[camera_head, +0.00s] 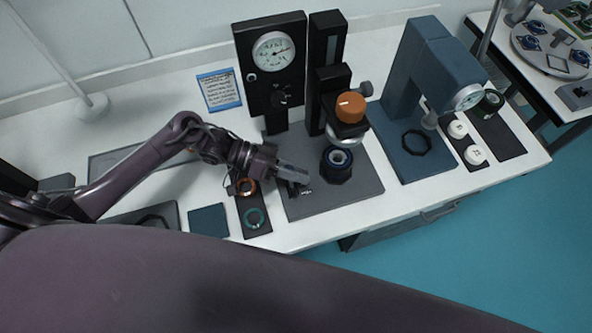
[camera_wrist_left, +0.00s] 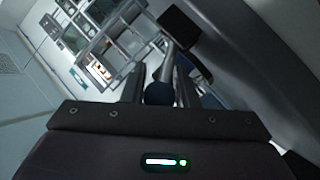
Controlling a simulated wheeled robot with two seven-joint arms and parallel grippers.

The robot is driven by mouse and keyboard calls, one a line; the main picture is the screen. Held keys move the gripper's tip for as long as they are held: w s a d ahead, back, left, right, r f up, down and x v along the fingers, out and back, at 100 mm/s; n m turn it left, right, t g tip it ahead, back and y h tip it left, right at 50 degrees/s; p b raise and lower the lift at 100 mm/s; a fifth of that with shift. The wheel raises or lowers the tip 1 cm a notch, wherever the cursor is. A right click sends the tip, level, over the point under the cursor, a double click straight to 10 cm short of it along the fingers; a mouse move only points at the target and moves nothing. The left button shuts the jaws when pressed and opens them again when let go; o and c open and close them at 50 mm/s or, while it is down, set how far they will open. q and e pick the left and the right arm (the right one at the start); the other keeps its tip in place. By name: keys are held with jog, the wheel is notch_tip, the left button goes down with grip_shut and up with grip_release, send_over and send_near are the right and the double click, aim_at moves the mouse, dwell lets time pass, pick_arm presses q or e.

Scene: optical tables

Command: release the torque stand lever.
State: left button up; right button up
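The black torque stand with a round dial gauge (camera_head: 273,52) stands at the back of the table, with a grey base plate (camera_head: 352,194) in front. A black column beside it carries an orange-topped knob (camera_head: 350,107) above a dark round socket (camera_head: 337,163). My left gripper (camera_head: 303,183) is low over the left part of the base plate, pointing right. In the left wrist view a dark ball knob (camera_wrist_left: 159,94), apparently the lever's end, is between my fingers, which stand apart with narrow gaps beside it. The lever is mostly hidden in the head view. My right gripper is out of view.
A blue-grey press (camera_head: 400,88) stands to the right, beside a black tray with white discs (camera_head: 475,154). A blue-edged sign (camera_head: 220,90) lies behind my arm.

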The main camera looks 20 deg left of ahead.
pick_arm(q)
jog(key=c, duration=0.5)
jog(key=shift+s+d+r+m+y+p, duration=0.1)
jog(key=shift+s+r+m+y+p, duration=0.15)
jog(key=shift+p, duration=0.45)
jog(key=shift+s+d+r+m+t+y+p, duration=0.15)
jog(key=shift+s+m+t+y+p, duration=0.25)
jog(key=shift+p, duration=0.4)
jog(key=shift+s+d+m+t+y+p, duration=0.3)
jog(key=shift+m+t+y+p, duration=0.3)
jog(key=shift+m+p, duration=0.35)
jog(key=shift+s+d+m+y+p, duration=0.2)
jog(key=shift+s+m+y+p, duration=0.1)
jog(key=shift+m+y+p, duration=0.15)
jog(key=shift+s+d+f+m+t+y, duration=0.25)
jog(key=shift+m+t, duration=0.2)
jog(key=shift+t, duration=0.35)
jog(key=shift+s+d+f+m+t+y, duration=0.3)
jog(key=shift+s+f+m+t+y, duration=0.15)
jog(key=shift+m+t+y, duration=0.4)
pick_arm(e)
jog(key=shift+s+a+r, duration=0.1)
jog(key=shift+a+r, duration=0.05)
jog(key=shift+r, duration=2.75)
pick_arm(q)
jog(key=o, duration=1)
